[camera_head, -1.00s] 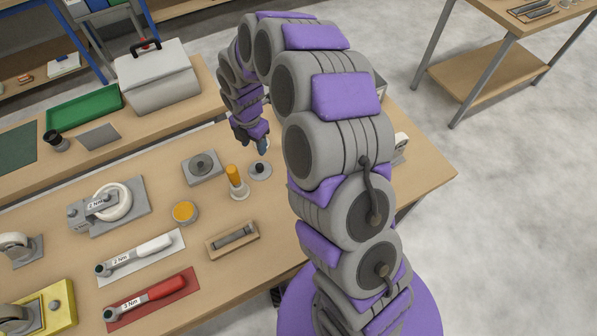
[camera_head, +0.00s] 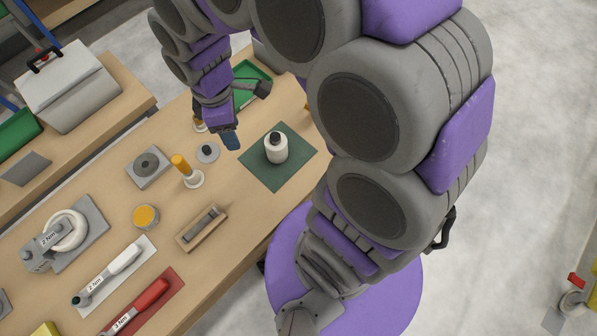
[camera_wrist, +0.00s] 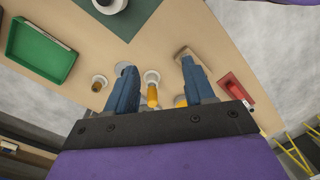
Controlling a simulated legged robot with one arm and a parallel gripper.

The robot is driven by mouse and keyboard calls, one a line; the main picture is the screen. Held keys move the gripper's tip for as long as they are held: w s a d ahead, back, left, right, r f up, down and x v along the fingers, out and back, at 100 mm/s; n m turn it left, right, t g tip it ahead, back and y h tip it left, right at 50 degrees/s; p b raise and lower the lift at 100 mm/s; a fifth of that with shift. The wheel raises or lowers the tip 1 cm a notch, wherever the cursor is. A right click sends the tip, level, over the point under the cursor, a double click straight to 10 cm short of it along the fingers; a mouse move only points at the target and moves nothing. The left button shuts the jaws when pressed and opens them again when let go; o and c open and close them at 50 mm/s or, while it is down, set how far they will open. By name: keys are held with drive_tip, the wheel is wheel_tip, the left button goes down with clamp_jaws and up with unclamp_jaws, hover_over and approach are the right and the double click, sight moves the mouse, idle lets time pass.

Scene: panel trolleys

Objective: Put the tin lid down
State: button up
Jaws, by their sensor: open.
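A yellow-handled tool in a white base (camera_head: 186,171) stands close to the lid. A square grey plate (camera_head: 149,167) lies left of it. A green tray (camera_wrist: 42,46) is farther off.

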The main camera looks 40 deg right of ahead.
drive_tip(key=s+d+r+m, duration=0.2)
drive_tip(key=s+m, duration=0.4)
drive_tip(key=s, duration=0.3)
drive_tip(key=s+d+r+m, duration=0.2)
drive_tip(key=s+m, duration=0.5)
drive_tip(key=s, duration=0.2)
drive_tip(key=shift+s+g, duration=0.35)
drive_tip(key=shift+g, duration=0.05)
